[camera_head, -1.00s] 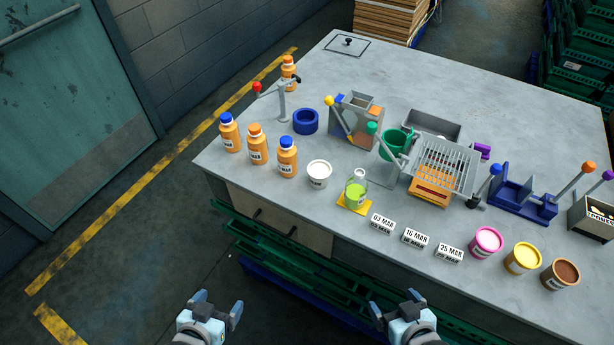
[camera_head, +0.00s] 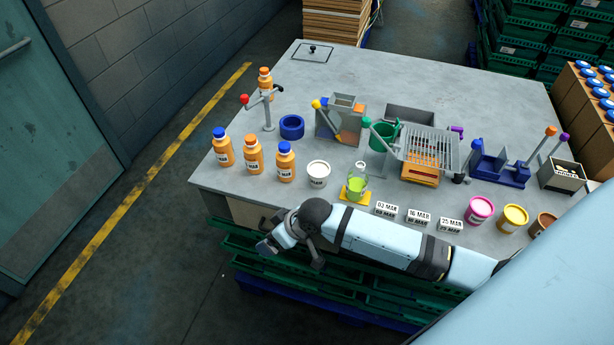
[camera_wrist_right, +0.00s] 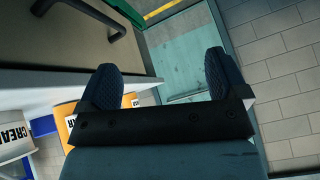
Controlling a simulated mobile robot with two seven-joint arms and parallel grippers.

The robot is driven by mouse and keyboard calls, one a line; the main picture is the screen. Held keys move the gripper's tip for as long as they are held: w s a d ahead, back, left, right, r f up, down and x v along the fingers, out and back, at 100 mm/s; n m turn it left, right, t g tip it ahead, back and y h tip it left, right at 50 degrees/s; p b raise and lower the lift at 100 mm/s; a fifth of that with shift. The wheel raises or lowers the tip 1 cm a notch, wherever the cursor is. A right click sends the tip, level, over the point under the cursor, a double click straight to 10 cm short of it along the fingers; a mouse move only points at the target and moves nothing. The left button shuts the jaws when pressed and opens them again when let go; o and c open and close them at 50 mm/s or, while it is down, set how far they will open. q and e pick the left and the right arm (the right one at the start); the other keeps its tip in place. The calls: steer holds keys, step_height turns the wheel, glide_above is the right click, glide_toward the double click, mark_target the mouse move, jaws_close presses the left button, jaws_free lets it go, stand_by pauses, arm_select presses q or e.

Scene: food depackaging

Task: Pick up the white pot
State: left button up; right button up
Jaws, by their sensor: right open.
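The white pot (camera_head: 318,174) stands upright on the grey table near its front edge, right of the orange bottles. My right gripper (camera_head: 291,256) is in front of the table's front edge, below and a little left of the pot, apart from it. Its fingers are spread and empty, as the right wrist view (camera_wrist_right: 161,80) also shows. At the left of that view, a white container (camera_wrist_right: 12,148) with a label starting "CREA" is cut off by the frame and appears to be the pot. My left gripper is out of view.
Orange bottles (camera_head: 253,156) stand left of the pot, and a green-filled bottle (camera_head: 356,184) on a yellow pad stands right of it. Date blocks (camera_head: 419,216) and coloured pots (camera_head: 479,210) line the front right. A drawer handle (camera_wrist_right: 92,15) is near the right gripper.

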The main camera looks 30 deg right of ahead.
steer(key=w+d+r+g+h, duration=0.1)
steer(key=w+d+r, duration=0.2)
steer(key=w+d+r+g+h, duration=0.1)
steer(key=w+d+r, duration=0.2)
steer(key=w+d, duration=0.1)
steer(key=shift+d+r+g, duration=0.25)
steer(key=shift+r+g, duration=0.05)
steer(key=w+d+r+m+g+h, duration=0.1)
steer(key=w+d+r+g+h, duration=0.25)
steer(key=d+r, duration=0.7)
steer(key=p, duration=0.2)
glide_above(319, 169)
steer(key=shift+m+t+y, duration=0.25)
steer(key=shift+m+t, duration=0.05)
steer(key=shift+t, duration=0.05)
steer(key=f, duration=0.8)
steer(key=shift+w+a+f, duration=0.2)
steer(key=shift+a+f, duration=0.1)
steer(key=shift+a, duration=0.05)
steer(key=f, duration=0.1)
steer(key=f+p, duration=0.1)
steer(key=f, duration=0.2)
steer(key=shift+s+d+f, duration=0.1)
steer(key=shift+s+d, duration=0.1)
steer(key=shift+d, duration=0.15)
steer(key=shift+f, duration=0.5)
steer(key=c, duration=0.9)
